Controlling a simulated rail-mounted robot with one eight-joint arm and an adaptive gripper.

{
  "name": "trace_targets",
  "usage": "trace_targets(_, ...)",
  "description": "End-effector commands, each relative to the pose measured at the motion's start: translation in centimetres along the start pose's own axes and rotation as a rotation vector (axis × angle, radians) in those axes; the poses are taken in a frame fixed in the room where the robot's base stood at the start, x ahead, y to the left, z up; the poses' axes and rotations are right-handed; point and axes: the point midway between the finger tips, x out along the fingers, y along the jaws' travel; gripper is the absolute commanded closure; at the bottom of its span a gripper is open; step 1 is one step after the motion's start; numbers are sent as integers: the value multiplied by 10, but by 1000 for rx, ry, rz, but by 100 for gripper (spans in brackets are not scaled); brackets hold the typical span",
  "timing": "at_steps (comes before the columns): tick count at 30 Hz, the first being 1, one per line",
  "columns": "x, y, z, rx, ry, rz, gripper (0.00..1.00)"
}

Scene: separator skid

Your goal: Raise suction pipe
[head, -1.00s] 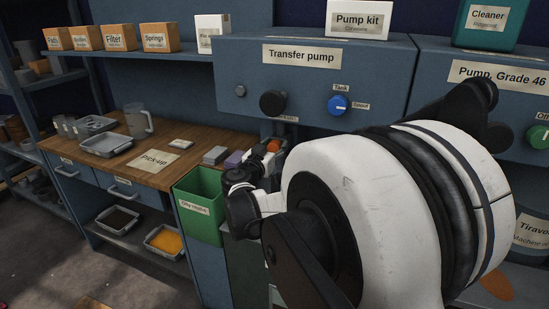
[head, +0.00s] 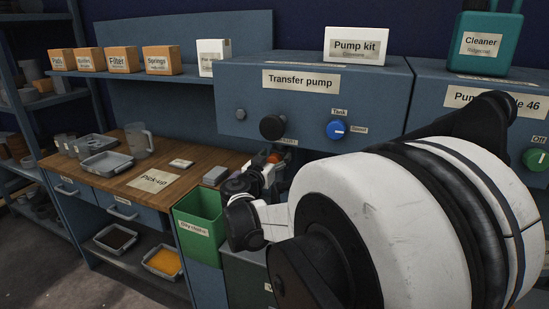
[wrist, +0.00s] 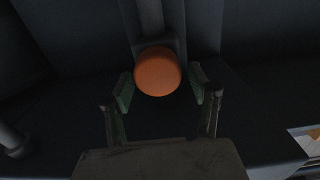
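A round orange knob (wrist: 158,71) sits at the lower end of a grey vertical pipe (wrist: 150,17) in the wrist view. I cannot tell for certain that this is the suction pipe. My gripper (wrist: 161,92) is open, with one green-padded finger on each side of the knob and dark gaps between. In the head view a small orange part (head: 273,158) shows below the transfer pump panel, by the end of my arm. My arm hides much of that area, and the fingers are not clear there.
The transfer pump panel (head: 300,108) has a black knob (head: 272,127) and a blue knob (head: 337,130). A green bin (head: 200,228) stands left of my arm. A wooden bench (head: 130,182) with trays and a jug (head: 138,140) is further left. A pump kit box (head: 355,46) sits on top.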

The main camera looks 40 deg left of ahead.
Motion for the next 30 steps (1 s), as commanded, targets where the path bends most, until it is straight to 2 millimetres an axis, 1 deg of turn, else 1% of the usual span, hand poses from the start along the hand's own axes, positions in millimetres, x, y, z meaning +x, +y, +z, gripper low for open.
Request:
trace_targets(4, -3, 0, 1, 1, -1, -1, 44)
trace_targets(7, -13, -1, 1, 1, -1, -1, 44)
trace_targets(11, -35, -1, 1, 1, -1, -2, 44)
trace_targets(18, -83, -1, 0, 0, 0, -2, 44)
trace_targets(21, -98, 0, 0, 0, 0, -1, 44)
trace_targets(25, -112, 0, 0, 0, 0, 0, 44)
trace_targets(30, -119, 0, 0, 0, 0, 1, 44)
